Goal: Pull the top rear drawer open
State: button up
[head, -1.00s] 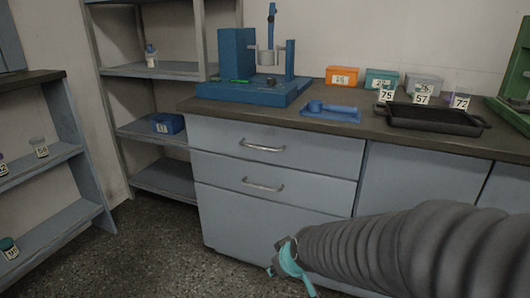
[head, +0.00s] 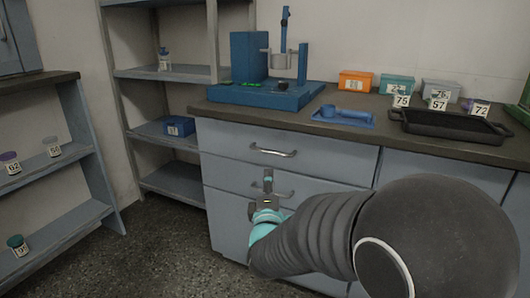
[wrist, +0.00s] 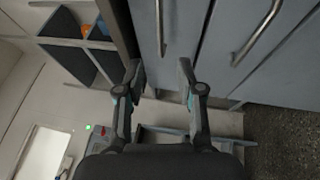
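The top drawer (head: 225,143) of the grey cabinet is closed, with its face flush. Its silver bar handle (head: 273,151) is in plain view in the head view. My gripper (head: 268,181) is in front of the cabinet, below that handle and overlapping the second drawer's handle (head: 286,193). In the wrist view, my gripper (wrist: 160,70) is open and empty, its two fingers spread. A bar handle (wrist: 160,28) lies ahead, in line with the gap between the fingertips and apart from them. Another handle (wrist: 258,32) is to the right.
The worktop (head: 300,122) carries a blue sieve shaker (head: 265,95), a blue tray (head: 343,117), a black tray (head: 450,125) and several coloured boxes. A shelf unit (head: 165,128) stands left of the cabinet. Speckled floor (head: 180,245) is free at the left front.

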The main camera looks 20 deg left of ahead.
aim_at(270, 152)
jog(key=x, duration=1.3)
jog(key=shift+w+a+p, duration=0.2)
jog(key=shift+w+p, duration=0.15)
jog(key=shift+p, duration=0.05)
